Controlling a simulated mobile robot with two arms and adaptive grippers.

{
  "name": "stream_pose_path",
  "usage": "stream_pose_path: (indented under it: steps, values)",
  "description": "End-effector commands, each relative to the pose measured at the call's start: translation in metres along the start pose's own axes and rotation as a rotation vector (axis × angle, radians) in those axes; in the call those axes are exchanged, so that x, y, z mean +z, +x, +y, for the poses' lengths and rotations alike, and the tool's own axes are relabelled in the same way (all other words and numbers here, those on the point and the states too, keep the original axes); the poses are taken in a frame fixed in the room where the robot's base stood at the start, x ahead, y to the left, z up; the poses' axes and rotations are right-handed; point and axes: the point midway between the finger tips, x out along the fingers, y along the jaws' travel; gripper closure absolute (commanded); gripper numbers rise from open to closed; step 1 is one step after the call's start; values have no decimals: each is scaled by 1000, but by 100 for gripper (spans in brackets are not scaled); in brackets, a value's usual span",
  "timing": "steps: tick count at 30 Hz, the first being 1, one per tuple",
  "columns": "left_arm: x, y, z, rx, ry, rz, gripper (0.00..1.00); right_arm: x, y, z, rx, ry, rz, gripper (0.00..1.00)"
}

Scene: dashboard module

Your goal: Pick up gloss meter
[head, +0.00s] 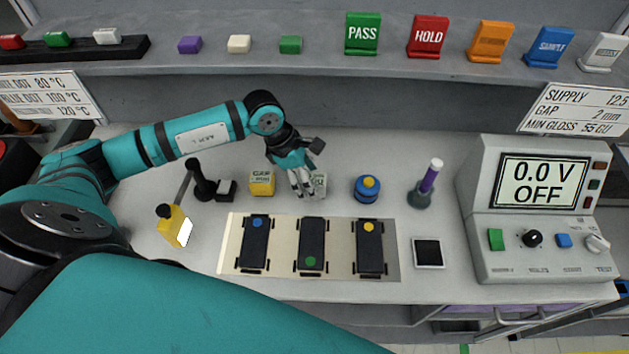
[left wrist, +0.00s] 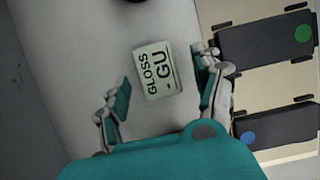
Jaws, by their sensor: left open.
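The gloss meter (left wrist: 157,71) is a small pale box marked "GLOSS - GU" lying on the bench. In the head view the gloss meter (head: 320,184) is partly hidden behind my left gripper (head: 303,190). My left gripper, pointing down, is open and empty, just above and beside the meter. In the left wrist view the meter lies ahead of and between the spread fingers of the left gripper (left wrist: 164,68); I cannot tell whether they touch it. My right gripper is not in view.
A yellow gap meter (head: 262,184) stands close left of the gripper, and a blue-yellow round container (head: 367,189) to the right. A beige mat (head: 284,262) with three dark modules lies in front. A supply unit (head: 476,211) stands at right. A shelf (head: 330,62) runs behind.

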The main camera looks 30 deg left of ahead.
Motion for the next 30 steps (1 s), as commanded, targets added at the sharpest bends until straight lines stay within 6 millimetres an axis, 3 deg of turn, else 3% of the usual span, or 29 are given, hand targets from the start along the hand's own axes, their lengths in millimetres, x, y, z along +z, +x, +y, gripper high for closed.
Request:
stream_pose_path:
  steps: [6,14,27,30]
  values:
    - [1,26,0,0,-1,-2,33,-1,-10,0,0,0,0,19]
    - [0,30,0,1,2,-2,33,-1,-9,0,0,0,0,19]
    - [0,30,0,1,1,-2,89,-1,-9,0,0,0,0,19]
    - [1,30,0,2,2,-3,97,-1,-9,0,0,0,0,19]
